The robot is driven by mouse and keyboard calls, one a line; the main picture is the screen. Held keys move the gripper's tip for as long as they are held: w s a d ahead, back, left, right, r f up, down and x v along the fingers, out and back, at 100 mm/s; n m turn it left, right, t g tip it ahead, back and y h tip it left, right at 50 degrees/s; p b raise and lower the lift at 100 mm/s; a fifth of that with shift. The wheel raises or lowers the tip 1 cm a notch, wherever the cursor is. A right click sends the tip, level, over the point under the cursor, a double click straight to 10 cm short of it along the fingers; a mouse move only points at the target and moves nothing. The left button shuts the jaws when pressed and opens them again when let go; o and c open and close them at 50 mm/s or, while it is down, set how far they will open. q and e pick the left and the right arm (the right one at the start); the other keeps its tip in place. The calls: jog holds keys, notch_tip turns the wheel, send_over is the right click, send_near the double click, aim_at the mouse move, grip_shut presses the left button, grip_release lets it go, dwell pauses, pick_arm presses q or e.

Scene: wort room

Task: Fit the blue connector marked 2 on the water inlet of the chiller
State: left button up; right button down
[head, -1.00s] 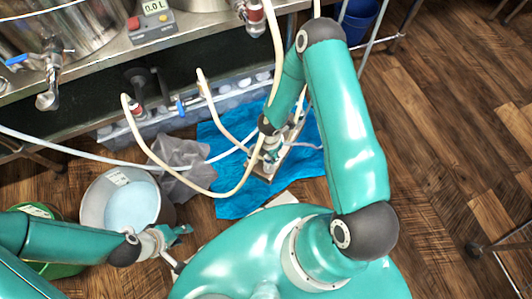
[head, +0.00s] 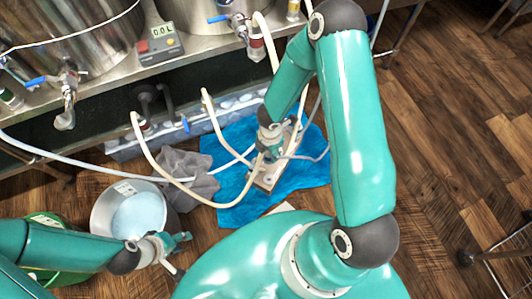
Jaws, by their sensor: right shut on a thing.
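The chiller (head: 264,183), a small metal plate unit, lies on a blue cloth on the floor. My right gripper (head: 275,157) is over the chiller, partly hidden by its own arm. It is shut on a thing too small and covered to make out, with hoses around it. I cannot pick out the blue connector or its mark 2, nor tell whether it touches the water inlet. My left gripper (head: 178,254) is beside the grey bucket, with its fingers apart and nothing seen between them.
A grey bucket (head: 100,207) of pale liquid and a green tub (head: 42,222) stand at the left. Cream hoses (head: 158,171) loop across the middle. A grey cloth (head: 185,172) lies beside the blue cloth (head: 228,212). A steel bench (head: 112,84) with vessels and valves stands behind.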

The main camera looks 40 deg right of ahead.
jog(key=shift+r, duration=0.15)
jog(key=shift+r+p, duration=1.8)
jog(key=shift+r, duration=0.35)
jog(key=shift+w, duration=0.1)
